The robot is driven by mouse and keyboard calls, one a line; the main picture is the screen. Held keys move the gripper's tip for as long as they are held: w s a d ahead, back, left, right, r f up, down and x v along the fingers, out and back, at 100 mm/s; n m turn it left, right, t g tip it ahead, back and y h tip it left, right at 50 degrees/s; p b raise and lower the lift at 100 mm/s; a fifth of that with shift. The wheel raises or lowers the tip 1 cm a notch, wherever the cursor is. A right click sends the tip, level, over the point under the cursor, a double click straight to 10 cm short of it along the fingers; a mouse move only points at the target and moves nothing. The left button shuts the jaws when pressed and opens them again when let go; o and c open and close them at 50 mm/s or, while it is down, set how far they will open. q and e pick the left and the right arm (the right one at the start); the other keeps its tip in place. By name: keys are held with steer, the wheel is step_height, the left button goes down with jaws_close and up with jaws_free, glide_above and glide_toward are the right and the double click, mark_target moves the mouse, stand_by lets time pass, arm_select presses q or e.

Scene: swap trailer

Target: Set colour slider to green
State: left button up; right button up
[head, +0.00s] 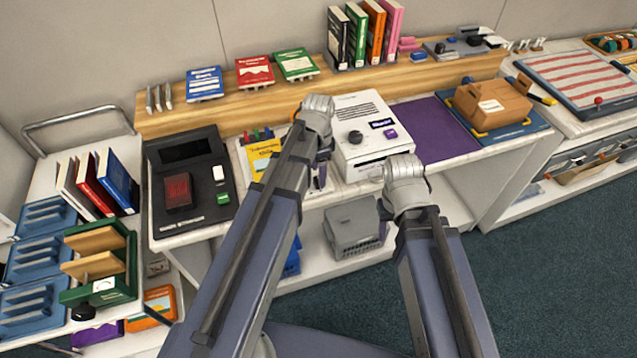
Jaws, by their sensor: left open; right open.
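No part is clearly legible as the colour slider. A black panel (160,217) on the left of the counter bears a dark screen, a red block (178,191), a small white piece (218,173) and a green piece (223,198). A white device (365,156) with a black knob (355,137) and a purple button (390,133) stands at mid counter. My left gripper (317,106) is open above the counter, at the device's left back side. My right gripper (403,166) is open near the device's front right corner. My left arm hides part of the tray beside the device.
A tray with a yellow card (262,158) and small coloured pieces lies between panel and device. A purple mat (433,128) and a cardboard box (493,102) are to the right. Books (117,181) stand at left. A grey crate (354,226) sits on the lower shelf.

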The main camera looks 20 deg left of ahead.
arm_select(q)
steer(key=shift+f+b, duration=1)
steer(key=shift+f, duration=0.55)
arm_select(e)
step_height(320, 180, down, 3)
arm_select(q)
steer(key=shift+r, duration=0.1)
steer(key=shift+c, duration=0.2)
jaws_close()
